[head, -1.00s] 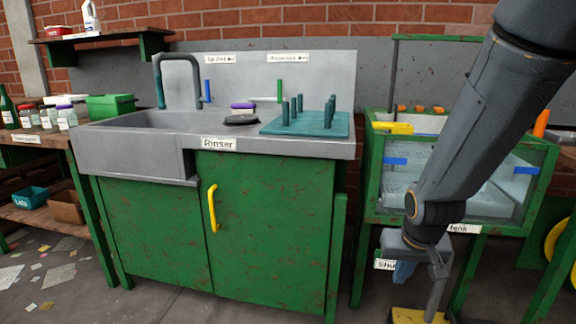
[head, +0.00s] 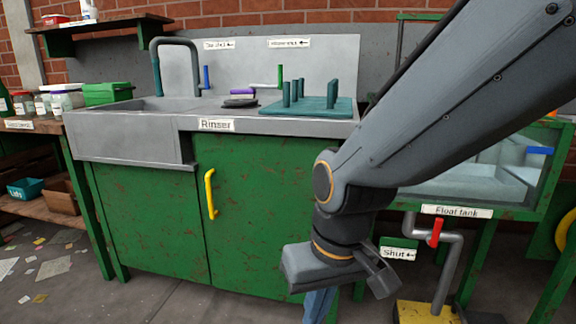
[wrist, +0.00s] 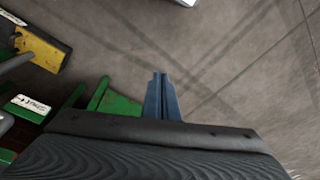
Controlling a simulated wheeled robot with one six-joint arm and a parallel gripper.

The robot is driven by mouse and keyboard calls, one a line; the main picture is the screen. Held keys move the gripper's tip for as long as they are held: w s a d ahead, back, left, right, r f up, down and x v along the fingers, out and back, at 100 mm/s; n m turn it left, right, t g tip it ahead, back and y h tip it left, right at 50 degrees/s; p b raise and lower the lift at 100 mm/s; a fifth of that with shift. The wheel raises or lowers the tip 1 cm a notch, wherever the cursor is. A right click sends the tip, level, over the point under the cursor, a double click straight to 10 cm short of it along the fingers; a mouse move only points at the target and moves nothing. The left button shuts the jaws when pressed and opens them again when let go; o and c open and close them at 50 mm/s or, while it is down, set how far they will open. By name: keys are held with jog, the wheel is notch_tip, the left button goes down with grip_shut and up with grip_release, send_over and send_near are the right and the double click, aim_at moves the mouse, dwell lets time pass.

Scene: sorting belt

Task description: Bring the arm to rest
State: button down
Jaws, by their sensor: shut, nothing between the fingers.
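My gripper shows in the head view with its blue fingers (head: 318,305) pointing down in front of the green cabinet, cut by the lower picture edge. In the wrist view the two blue fingers (wrist: 161,97) lie together over the bare floor, with nothing between them. My arm comes in from the upper right of the head view and bends down at the wrist. It hides part of the float tank (head: 456,211) and the right side of the cabinet.
The rinser counter (head: 270,124) with its sink, tap and teal peg rack (head: 340,106) stands behind my gripper. A red valve handle (head: 435,232) on a grey pipe and a yellow block (head: 425,313) are to the right. The floor (wrist: 225,75) under the fingers is clear.

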jog(key=s+a+n+g+b, duration=0.1)
jog(key=s+a+n+b, duration=0.1)
jog(key=s+a, duration=0.35)
jog(key=d+r+m+p, duration=0.3)
jog(key=d+r+p, duration=0.7)
jog(key=p, duration=0.7)
jog(key=s+d+r+m+h+p, duration=0.1)
jog(key=d+r+m+p, duration=0.1)
jog(key=d+r+p, duration=0.8)
notch_tip(320, 180, up, 6)
jog(key=p, duration=0.8)
jog(key=shift+d+m+h, duration=0.3)
jog(key=shift+m, duration=0.1)
jog(key=shift+r, duration=0.1)
